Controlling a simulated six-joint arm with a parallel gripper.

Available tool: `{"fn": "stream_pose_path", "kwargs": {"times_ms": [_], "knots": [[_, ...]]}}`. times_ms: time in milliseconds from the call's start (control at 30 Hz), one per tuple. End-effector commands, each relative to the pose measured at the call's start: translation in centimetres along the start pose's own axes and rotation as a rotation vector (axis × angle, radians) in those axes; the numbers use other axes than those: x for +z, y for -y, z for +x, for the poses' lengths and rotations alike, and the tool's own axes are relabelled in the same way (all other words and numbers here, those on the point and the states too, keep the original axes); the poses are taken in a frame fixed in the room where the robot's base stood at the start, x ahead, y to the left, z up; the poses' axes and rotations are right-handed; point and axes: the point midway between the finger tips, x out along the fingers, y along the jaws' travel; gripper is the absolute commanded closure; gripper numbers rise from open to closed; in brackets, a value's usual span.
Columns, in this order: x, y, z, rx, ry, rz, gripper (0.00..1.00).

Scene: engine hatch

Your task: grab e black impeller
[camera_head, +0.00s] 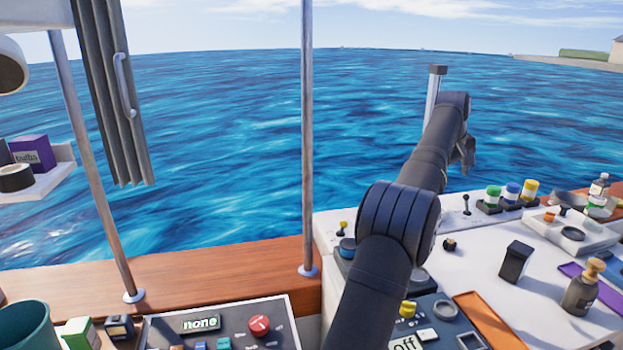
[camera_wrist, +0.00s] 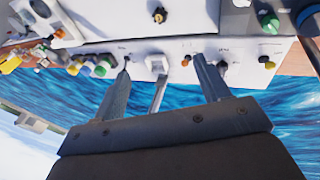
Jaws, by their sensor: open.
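A small dark, knobby piece that looks like the black impeller (camera_head: 449,244) lies on the white counter in the head view, left of an upright black box. In the wrist view, the impeller (camera_wrist: 159,15) shows near the top edge on the white surface, with a brownish centre. In the head view my gripper (camera_head: 465,155) is partly hidden by my arm.
A metal post (camera_head: 306,140) rises left of my arm.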

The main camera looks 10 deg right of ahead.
Motion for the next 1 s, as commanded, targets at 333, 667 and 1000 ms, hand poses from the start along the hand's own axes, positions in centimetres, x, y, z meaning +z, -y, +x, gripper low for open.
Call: {"fn": "stream_pose_path", "kwargs": {"times_ms": [333, 667, 1000], "knots": [[0.0, 0.1, 1.1, 0.008, 0.000, 0.050, 0.31], [0.4, 1.4, 9.8, 0.091, -0.055, 0.551, 0.31], [1.0, 2.7, 14.4, 0.118, -0.121, 0.842, 0.31]]}}
